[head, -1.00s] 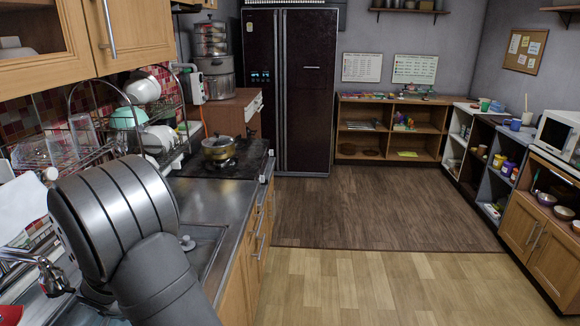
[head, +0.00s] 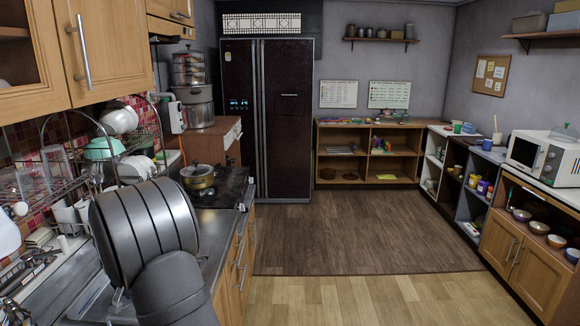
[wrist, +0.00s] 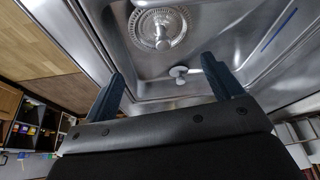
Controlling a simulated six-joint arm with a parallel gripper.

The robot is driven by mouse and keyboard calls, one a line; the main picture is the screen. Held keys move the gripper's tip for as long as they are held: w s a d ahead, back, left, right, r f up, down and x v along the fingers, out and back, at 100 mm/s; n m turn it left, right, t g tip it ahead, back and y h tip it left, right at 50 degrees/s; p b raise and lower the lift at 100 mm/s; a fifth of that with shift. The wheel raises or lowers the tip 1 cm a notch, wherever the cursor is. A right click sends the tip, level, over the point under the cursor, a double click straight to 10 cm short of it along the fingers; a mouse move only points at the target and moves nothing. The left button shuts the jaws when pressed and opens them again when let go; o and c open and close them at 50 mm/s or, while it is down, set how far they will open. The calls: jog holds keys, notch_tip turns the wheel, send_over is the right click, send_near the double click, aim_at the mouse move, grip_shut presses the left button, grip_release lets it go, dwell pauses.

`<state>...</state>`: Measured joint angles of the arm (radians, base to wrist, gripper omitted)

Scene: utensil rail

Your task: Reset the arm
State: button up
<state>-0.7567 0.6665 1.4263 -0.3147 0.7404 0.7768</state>
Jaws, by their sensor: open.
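My gripper (wrist: 165,88) shows in the wrist view with its two dark fingers spread apart. It is open, and nothing is between the fingers. Behind the fingers is the steel sink (wrist: 190,75) with a round drain strainer (wrist: 158,28) and a small pale knob-shaped piece (wrist: 178,72). In the head view my grey arm links cover the sink area, and the gripper itself is hidden there.
A dish rack (head: 40,188) with bowls and cups stands left of my arm. A pot (head: 198,178) sits on the stove beyond it. Wall cabinets (head: 110,45) hang above left. The wooden floor (head: 370,235) to the right is clear.

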jog(key=shift+m+h, duration=0.3)
jog(key=shift+m, duration=0.4)
jog(key=w+d, duration=0.3)
jog(key=w, duration=0.1)
jog(key=w+d+f, duration=0.1)
jog(key=w+d, duration=0.2)
jog(key=w, duration=0.1)
jog(key=w+d+f, duration=0.1)
jog(key=w+d, duration=0.3)
jog(key=shift+w+f, duration=0.15)
jog(key=shift+a+f, duration=0.45)
jog(key=shift+a, duration=0.2)
jog(key=shift+d+r, duration=0.35)
jog(key=shift+d, duration=0.1)
jog(key=s+a+r+n, duration=0.1)
jog(key=s+a, duration=0.4)
jog(key=s, duration=0.3)
jog(key=s+a+r, duration=0.2)
jog(key=s+a, duration=0.4)
jog(key=s, duration=0.2)
jog(key=shift+a+n+y, duration=0.15)
jog(key=shift+n+y, duration=0.25)
jog(key=shift+r, duration=0.1)
